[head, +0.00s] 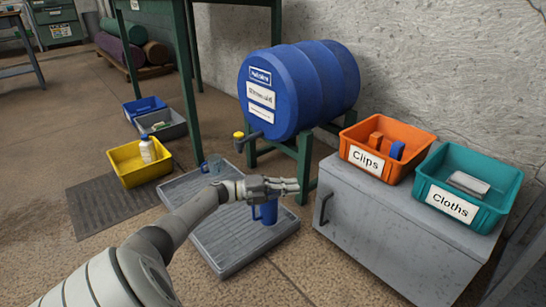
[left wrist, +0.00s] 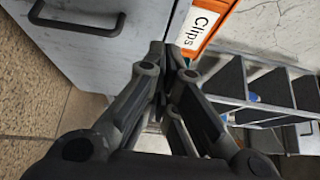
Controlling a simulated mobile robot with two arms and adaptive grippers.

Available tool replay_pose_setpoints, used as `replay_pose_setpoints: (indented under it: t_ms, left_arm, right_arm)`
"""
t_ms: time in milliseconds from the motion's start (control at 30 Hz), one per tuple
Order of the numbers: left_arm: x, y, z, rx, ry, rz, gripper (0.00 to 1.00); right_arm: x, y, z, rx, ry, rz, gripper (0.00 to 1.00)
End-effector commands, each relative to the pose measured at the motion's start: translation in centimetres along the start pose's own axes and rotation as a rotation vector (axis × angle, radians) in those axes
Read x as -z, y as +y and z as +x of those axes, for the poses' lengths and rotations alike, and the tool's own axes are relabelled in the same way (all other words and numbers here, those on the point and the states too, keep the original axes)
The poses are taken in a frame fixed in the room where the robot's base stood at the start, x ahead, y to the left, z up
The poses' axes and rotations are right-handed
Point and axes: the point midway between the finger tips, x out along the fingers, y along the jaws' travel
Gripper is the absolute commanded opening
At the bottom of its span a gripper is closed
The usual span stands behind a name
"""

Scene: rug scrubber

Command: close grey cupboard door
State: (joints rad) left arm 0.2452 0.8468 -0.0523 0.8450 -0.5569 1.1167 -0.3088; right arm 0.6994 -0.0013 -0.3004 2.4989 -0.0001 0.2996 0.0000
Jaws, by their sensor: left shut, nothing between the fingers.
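The grey cupboard (head: 395,235) stands at the right in the head view. Its front carries a dark handle (head: 323,208) near the left edge. I see no clear gap around the door there. The left wrist view shows the grey front (left wrist: 110,55) and the handle (left wrist: 75,20) at upper left. My left gripper (head: 297,187) is shut and empty, left of the cupboard, with its fingers pointing right. In the left wrist view its fingertips (left wrist: 165,55) overlap the edge of the grey panel; I cannot tell whether they touch it. My right gripper is not in view.
An orange Clips bin (head: 390,138) and a teal Cloths bin (head: 468,180) stand on the cupboard. A blue mug (head: 268,212) is on the grey slatted platform (head: 225,250) below my gripper. A blue barrel (head: 300,85) stands behind. Floor before the cupboard is clear.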

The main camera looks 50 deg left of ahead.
Motion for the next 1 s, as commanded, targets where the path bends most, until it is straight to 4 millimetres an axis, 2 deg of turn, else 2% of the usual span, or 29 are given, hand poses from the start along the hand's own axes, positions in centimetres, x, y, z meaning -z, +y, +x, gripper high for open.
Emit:
replay_pose_setpoints:
  t_ms: [233,500,867,1000]
  left_arm:
    - [-2.2,0.1,-2.2,0.0,-0.003,0.001,0.0]
    - [-3.8,0.1,-3.9,0.0,-0.002,0.001,0.0]
    - [-4.2,0.0,-4.5,0.001,0.0,0.0,0.0]
    - [-3.6,-0.2,-3.9,0.007,0.013,-0.005,0.0]
  right_arm:
    - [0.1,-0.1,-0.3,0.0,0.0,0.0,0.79]
    - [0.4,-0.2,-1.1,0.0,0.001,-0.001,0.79]
    - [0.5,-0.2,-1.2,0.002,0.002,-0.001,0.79]
    - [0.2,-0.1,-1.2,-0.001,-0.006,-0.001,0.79]
